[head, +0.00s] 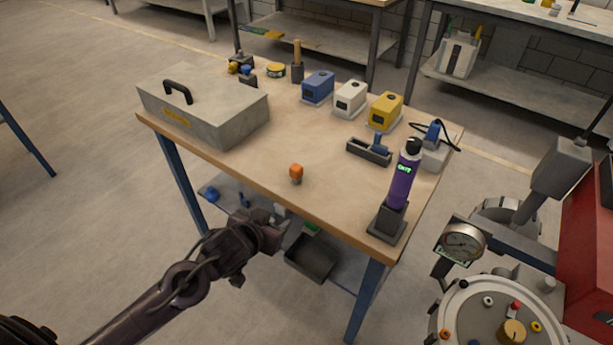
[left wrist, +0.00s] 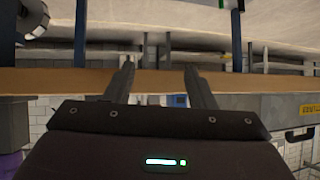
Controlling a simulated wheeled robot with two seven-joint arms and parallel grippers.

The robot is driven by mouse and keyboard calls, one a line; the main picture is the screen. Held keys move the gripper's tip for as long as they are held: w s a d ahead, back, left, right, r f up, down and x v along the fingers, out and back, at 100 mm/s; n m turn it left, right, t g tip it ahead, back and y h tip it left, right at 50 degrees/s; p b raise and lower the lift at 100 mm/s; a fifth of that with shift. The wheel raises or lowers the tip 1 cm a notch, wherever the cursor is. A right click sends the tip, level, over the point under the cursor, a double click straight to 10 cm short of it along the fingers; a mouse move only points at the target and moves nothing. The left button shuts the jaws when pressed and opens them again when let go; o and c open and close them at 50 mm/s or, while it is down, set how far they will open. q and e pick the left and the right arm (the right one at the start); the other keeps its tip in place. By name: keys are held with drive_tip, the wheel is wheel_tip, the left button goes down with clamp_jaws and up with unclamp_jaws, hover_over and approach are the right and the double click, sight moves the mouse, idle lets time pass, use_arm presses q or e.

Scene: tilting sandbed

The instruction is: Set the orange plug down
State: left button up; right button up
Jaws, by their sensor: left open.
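The plug does not show in that view. My right gripper is not in view.
A grey lidded box (head: 205,108) stands left on the table. Blue (head: 317,87), white (head: 349,98) and yellow (head: 385,111) boxes stand behind. A purple cylinder (head: 402,185) stands in a dark holder at right. A pressure gauge (head: 461,243) is further right. The tabletop around the plug is clear.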

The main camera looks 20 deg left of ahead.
sight(293, 172)
use_arm(q)
drive_tip(key=w+r+t+h, duration=0.1)
drive_tip(key=w+r, duration=0.1)
drive_tip(key=w+r+m+t+h, duration=0.1)
drive_tip(key=w+r, duration=0.1)
drive_tip(key=w+r+t+h, duration=0.1)
drive_tip(key=w+r, duration=0.1)
drive_tip(key=r, duration=0.1)
drive_tip(key=shift+w+m+h, duration=0.4)
drive_tip(key=shift+w+d+f, duration=0.15)
drive_tip(key=shift+w+d, duration=0.15)
drive_tip(key=shift+w, duration=0.2)
drive_tip(key=x, duration=0.5)
drive_tip(key=shift+s+d+f, duration=0.1)
drive_tip(key=shift+s+f, duration=0.05)
drive_tip(key=c, duration=1)
clamp_jaws()
